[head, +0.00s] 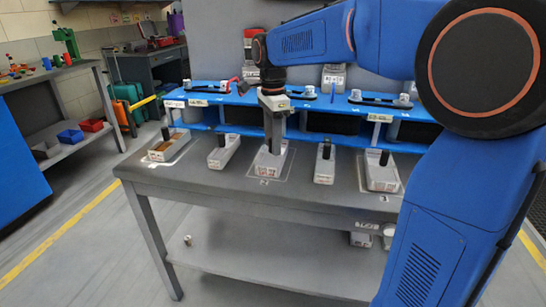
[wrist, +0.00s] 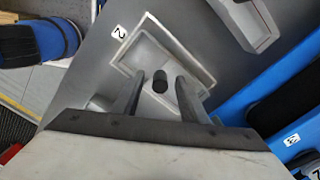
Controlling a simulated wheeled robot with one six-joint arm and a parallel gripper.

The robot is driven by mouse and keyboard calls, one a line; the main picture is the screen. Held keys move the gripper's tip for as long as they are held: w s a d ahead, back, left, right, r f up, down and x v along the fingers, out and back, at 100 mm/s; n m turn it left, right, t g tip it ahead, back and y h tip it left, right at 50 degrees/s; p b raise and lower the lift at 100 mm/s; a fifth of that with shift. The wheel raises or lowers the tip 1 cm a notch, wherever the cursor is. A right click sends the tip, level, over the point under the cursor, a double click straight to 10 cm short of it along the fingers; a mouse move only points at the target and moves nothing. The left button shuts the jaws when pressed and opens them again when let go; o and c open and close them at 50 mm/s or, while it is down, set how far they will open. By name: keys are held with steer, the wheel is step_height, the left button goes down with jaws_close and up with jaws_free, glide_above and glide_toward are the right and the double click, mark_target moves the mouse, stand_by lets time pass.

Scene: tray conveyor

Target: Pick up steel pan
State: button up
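A light grey pan (head: 271,162) with an upright black handle stands on the table at the spot marked 2, in the middle of the row. In the wrist view the pan (wrist: 142,52) looks empty, with its black handle (wrist: 159,80) standing up from inside it. My gripper (head: 273,147) points down over this pan. In the wrist view my gripper (wrist: 160,79) is open, with one finger on each side of the handle and gaps visible. In the head view the gripper covers the handle. I cannot tell by looks alone which pan is steel.
Similar handled pans stand on both sides: left (head: 224,152), right (head: 325,166) and far right (head: 382,172). The far left one (head: 168,148) holds something brown. A blue shelf (head: 225,98) runs behind them. The table's front edge (head: 240,205) is clear.

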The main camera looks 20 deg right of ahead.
jaws_close()
